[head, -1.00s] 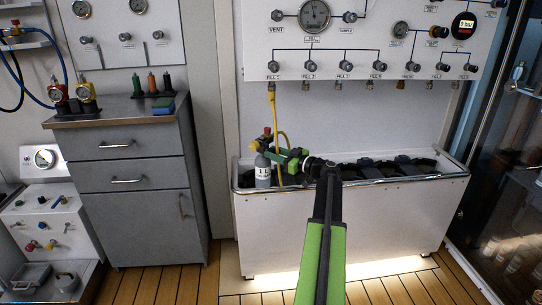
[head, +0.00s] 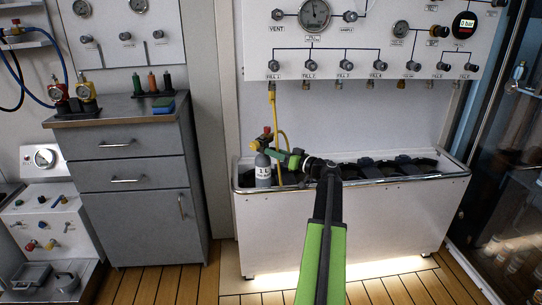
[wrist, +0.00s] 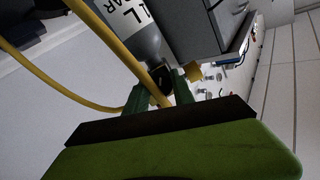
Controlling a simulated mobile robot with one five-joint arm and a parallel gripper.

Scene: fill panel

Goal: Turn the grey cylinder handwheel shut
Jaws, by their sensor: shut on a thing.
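The grey cylinder (head: 263,176) with a white label stands upright at the left end of the white trough. In the wrist view the cylinder (wrist: 142,38) shows at the top, its label cut off by the frame. My gripper (head: 281,156) reaches in from the right to the valve at the cylinder's top. In the wrist view the green fingers of my gripper (wrist: 160,90) are shut on a small dark handwheel (wrist: 160,75) between their tips. The handwheel is mostly hidden by the fingers and a yellow hose.
A yellow hose (head: 273,106) hangs from the fill panel (head: 360,45) down to the cylinder's valve; it crosses close to my fingers in the wrist view (wrist: 75,88). The white trough (head: 350,225) is below my arm. A grey cabinet (head: 140,215) stands left.

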